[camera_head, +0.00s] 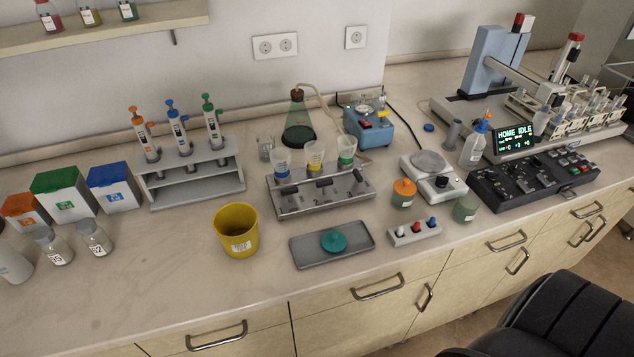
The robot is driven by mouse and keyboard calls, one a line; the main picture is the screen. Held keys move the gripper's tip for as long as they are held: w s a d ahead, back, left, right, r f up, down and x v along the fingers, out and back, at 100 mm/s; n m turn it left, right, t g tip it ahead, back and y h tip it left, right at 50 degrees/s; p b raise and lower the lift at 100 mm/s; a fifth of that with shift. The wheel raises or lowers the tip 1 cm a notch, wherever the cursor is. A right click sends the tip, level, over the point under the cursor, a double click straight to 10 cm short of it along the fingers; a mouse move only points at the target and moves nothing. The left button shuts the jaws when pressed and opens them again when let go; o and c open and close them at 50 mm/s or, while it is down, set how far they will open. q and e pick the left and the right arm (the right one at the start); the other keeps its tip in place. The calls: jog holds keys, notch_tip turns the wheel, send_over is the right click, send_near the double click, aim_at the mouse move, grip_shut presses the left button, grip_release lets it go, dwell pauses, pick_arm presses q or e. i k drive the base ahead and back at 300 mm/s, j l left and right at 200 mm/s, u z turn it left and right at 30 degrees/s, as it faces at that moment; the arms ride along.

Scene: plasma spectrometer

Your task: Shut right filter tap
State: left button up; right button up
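A grey filter manifold (283,208) stands near the middle of the bench with three clear funnels in a row, marked blue (281,164), yellow (315,157) and green (346,152). Dark tap handles sit on its front below the funnels: the left tap (289,190), the middle tap (324,183) and the right tap (353,181). The right tap is below the green-marked funnel. The handles are small, and I cannot tell for sure whether the right one is open or shut. Neither of my grippers is in view.
A yellow bin (237,232) and a grey tray (357,243) with a teal round piece stand in front of the manifold. A flask (299,125) and blue pump (369,127) are behind it. A balance (431,176) is to its right; a pipette rack (194,186) is left.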

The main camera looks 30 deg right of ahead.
aim_at(359, 178)
jog(key=z, duration=1.25)
